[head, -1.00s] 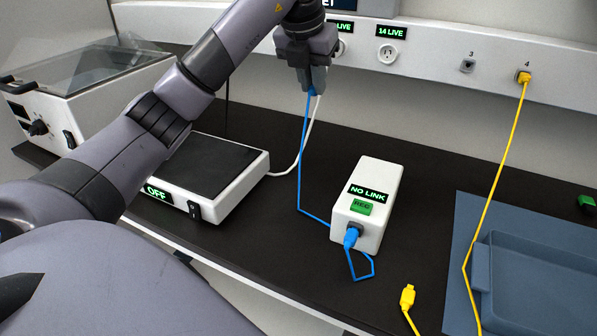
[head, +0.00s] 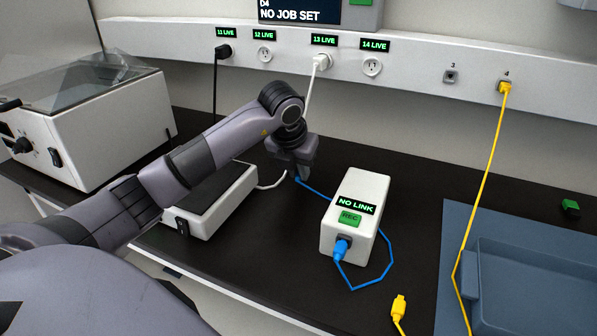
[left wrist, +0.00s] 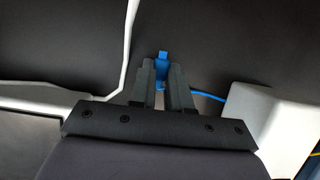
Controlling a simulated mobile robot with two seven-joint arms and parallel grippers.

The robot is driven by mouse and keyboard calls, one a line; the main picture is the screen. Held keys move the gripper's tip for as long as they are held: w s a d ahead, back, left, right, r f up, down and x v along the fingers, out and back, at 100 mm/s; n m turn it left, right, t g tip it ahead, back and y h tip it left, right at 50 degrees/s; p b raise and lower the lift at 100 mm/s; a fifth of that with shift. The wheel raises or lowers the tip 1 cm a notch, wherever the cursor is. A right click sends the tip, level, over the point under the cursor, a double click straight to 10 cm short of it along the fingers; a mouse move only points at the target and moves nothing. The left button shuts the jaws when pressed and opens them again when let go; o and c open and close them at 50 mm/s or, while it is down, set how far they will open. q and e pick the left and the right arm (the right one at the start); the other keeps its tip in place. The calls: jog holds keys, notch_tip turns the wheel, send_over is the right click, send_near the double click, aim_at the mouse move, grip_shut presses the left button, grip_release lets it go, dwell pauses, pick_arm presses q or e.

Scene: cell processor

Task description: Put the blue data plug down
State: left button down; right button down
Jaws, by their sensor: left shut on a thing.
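The blue data plug (left wrist: 162,58) shows between the fingertips of my left gripper (left wrist: 161,70) in the left wrist view. In the head view my left gripper (head: 301,174) points down, low over the black bench, between the white hot-plate-like unit and the white NO LINK box (head: 356,215). It is shut on the blue plug. I cannot tell whether the plug touches the bench. The blue cable (head: 318,189) runs from the gripper past the box. Its other end is a blue plug (head: 341,250) in the front of the box. My right gripper is not in view.
A white unit with a dark top (head: 213,200) stands left of the gripper, with a white cable (head: 272,185) behind. A wall rail (head: 420,75) holds sockets. A yellow plug (head: 398,308) lies at the front, and a blue tray (head: 530,275) is at right. Bench behind the box is clear.

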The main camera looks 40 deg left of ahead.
pick_arm(q)
jog(key=shift+f, duration=0.55)
jog(key=shift+f, duration=0.2)
jog(key=c, duration=1.1)
grip_release()
jog(key=shift+r, duration=0.1)
